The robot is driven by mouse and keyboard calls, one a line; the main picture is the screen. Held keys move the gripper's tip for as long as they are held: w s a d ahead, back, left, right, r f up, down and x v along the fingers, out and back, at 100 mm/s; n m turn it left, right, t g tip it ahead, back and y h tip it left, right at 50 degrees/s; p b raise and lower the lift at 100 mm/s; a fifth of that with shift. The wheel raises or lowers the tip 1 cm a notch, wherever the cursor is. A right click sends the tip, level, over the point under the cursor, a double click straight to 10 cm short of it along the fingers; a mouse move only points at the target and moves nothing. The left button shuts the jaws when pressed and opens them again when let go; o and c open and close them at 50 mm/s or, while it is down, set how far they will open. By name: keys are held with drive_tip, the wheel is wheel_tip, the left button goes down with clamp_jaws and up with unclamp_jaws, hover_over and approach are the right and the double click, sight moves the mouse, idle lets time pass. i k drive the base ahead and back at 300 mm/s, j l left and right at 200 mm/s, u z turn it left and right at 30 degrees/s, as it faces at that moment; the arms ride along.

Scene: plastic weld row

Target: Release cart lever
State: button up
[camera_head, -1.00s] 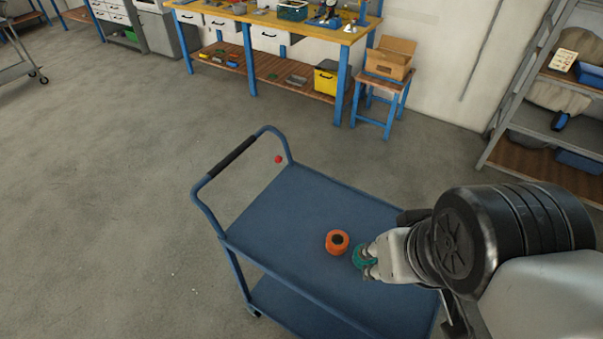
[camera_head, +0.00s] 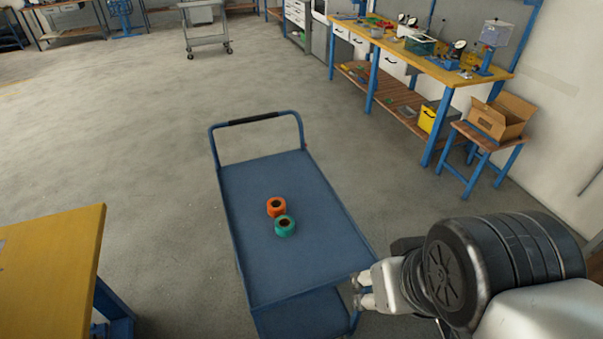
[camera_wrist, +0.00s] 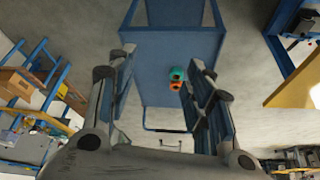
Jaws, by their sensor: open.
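The blue cart (camera_head: 262,180) stands on the floor with its black-gripped push handle (camera_head: 253,120) at the far end. A tiny reddish spot (camera_head: 305,147) shows by the right handle post, perhaps the lever knob; it is too small to be sure. An orange spool (camera_head: 276,207) and a green spool (camera_head: 285,226) sit close together on the top deck. My gripper (camera_head: 361,290) is open and empty, in front of the cart's near right corner in the head view. In the wrist view the cart (camera_wrist: 150,60) lies beyond my spread fingers (camera_wrist: 160,90).
A yellow-topped table (camera_head: 50,265) stands close at the left. A workbench (camera_head: 420,50) with tools runs along the right wall. A blue stool (camera_head: 485,150) bears an open cardboard box (camera_head: 500,115). A grey cart (camera_head: 205,38) stands far back. The floor left of the cart is clear.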

sight(289, 284)
drive_tip(key=i+l+u, duration=0.15)
drive_tip(key=l, duration=0.2)
drive_tip(key=i+l+u, duration=0.1)
drive_tip(key=l, duration=0.3)
drive_tip(key=i+l+u, duration=0.15)
drive_tip(key=l, duration=0.2)
drive_tip(key=i+l+u, duration=0.15)
drive_tip(key=l, duration=0.25)
drive_tip(key=i+l, duration=0.1)
drive_tip(key=l, duration=0.25)
drive_tip(key=i+l, duration=0.1)
drive_tip(key=l, duration=0.3)
drive_tip(key=i+l, duration=0.15)
drive_tip(key=l, duration=0.2)
drive_tip(key=i+l, duration=0.1)
drive_tip(key=l, duration=0.3)
drive_tip(key=i+l, duration=0.1)
drive_tip(key=i, duration=0.4)
drive_tip(key=i+l+u, duration=0.1)
drive_tip(key=i, duration=0.4)
drive_tip(key=i+l, duration=0.15)
drive_tip(key=i, duration=0.35)
